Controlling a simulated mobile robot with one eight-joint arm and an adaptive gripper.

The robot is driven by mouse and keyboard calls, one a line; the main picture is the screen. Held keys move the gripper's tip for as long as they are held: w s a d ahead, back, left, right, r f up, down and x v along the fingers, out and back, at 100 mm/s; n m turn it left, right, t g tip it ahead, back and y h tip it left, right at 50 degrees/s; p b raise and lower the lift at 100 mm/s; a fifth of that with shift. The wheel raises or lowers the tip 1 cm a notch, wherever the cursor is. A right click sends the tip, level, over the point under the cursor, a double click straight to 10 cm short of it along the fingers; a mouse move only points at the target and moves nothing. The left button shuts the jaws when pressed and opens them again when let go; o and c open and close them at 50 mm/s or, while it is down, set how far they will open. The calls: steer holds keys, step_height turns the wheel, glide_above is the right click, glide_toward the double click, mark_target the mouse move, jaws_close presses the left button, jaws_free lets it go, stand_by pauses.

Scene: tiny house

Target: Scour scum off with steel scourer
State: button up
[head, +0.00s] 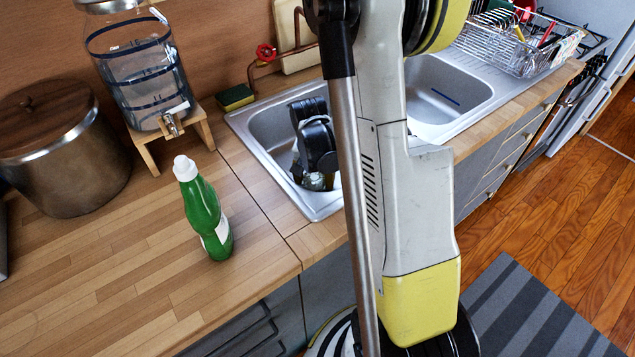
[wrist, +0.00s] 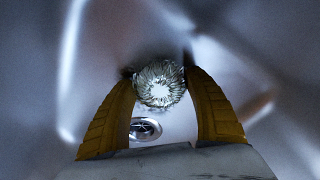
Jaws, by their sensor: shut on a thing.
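The steel scourer (wrist: 159,86) is a round ball of coiled silvery wire, held between the two yellow fingertips of my gripper (wrist: 158,72). In the head view my gripper (head: 313,178) is down inside the left sink basin (head: 268,128), with the scourer (head: 314,183) at its tips. My gripper is shut on the scourer. The wrist view shows bare, blurred basin metal around it; I cannot tell whether the scourer touches the metal. A dark blue streak (head: 446,97) lies in the right basin; I cannot tell whether it is scum. My arm hides the middle of the sink.
A green bottle (head: 203,215) stands on the wooden counter left of the sink. A glass dispenser (head: 140,75) on a wooden stand, a lidded metal pot (head: 62,160) and a sponge (head: 235,97) are behind. A dish rack (head: 515,42) stands right. The drain (wrist: 145,129) lies below the scourer.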

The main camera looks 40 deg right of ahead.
mark_target(338, 182)
steer(key=shift+w+d, duration=0.15)
steer(key=shift+w, duration=2.85)
steer(key=shift+s+d, duration=0.1)
steer(key=shift+d, duration=1.35)
steer(key=shift+s+a, duration=0.15)
steer(key=shift+s, duration=2.2)
steer(key=shift+s+a, duration=0.15)
steer(key=shift+s, duration=2.2)
steer(key=shift+d+f, duration=0.1)
steer(key=shift+d, duration=1.3)
steer(key=shift+w+d, duration=0.2)
steer(key=shift+w, duration=4.45)
steer(key=shift+a, duration=1.35)
steer(key=shift+s+a, duration=0.2)
steer(key=shift+s, duration=3.45)
